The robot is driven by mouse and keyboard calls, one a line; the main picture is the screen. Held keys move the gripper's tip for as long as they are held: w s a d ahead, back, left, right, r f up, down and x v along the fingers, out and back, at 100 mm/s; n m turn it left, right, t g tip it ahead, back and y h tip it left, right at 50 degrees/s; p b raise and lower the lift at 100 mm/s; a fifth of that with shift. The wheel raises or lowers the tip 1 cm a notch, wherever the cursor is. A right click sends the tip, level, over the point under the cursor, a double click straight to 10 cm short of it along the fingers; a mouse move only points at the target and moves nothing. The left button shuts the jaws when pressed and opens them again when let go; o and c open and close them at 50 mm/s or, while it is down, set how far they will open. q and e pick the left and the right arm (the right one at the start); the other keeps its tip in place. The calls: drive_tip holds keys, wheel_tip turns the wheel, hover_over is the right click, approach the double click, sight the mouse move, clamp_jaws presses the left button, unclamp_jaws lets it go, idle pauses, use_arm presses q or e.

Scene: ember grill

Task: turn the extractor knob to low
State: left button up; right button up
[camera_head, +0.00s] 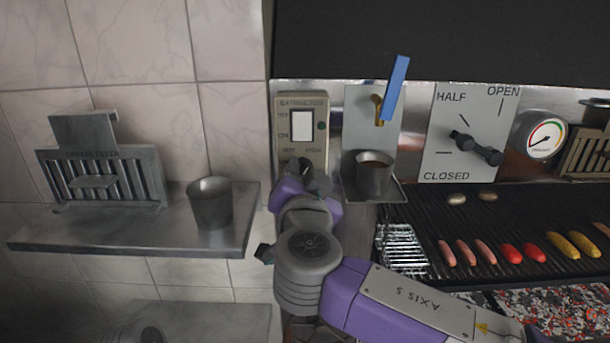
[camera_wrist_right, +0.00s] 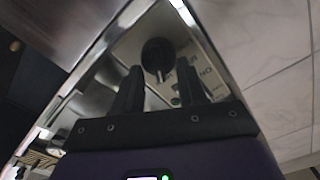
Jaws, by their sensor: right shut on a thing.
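The extractor panel (camera_head: 315,98) is a beige plate on the wall with a white rocker switch (camera_head: 302,126) and a small dark round spot beside it. My right gripper (camera_head: 305,174) is at the lower part of this panel and hides most of what is there. In the right wrist view, the dark round extractor knob (camera_wrist_right: 158,53) shows at the ends of the two fingers of my right gripper (camera_wrist_right: 160,85), which is shut on it. The knob's setting cannot be read. My left gripper is not in view.
A metal shelf (camera_head: 120,232) at left holds a metal cup (camera_head: 210,204). A second cup (camera_head: 373,174) stands in a small tray right of the panel, below a tap with a blue handle (camera_head: 396,88). The grill (camera_head: 490,220) with food lies at right.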

drive_tip(key=shift+a+f+n+b, duration=0.1)
drive_tip(key=shift+n+b, duration=0.7)
drive_tip(key=shift+b, duration=0.05)
drive_tip(key=shift+a+n+b, duration=0.1)
drive_tip(key=shift+n+b, duration=0.8)
drive_tip(key=shift+n, duration=0.3)
drive_tip(key=n+b, duration=0.1)
drive_tip(key=n, duration=0.1)
drive_tip(key=shift+a+n, duration=0.15)
drive_tip(key=shift+n, duration=0.25)
drive_tip(key=shift+a+f+n, duration=0.15)
drive_tip(key=shift+n, duration=2.7)
drive_tip(key=shift+a+f+n, duration=0.1)
drive_tip(key=shift+n, duration=2.8)
drive_tip(key=shift+a+f+n, duration=0.15)
drive_tip(key=shift+n, duration=2.7)
drive_tip(key=o, duration=1)
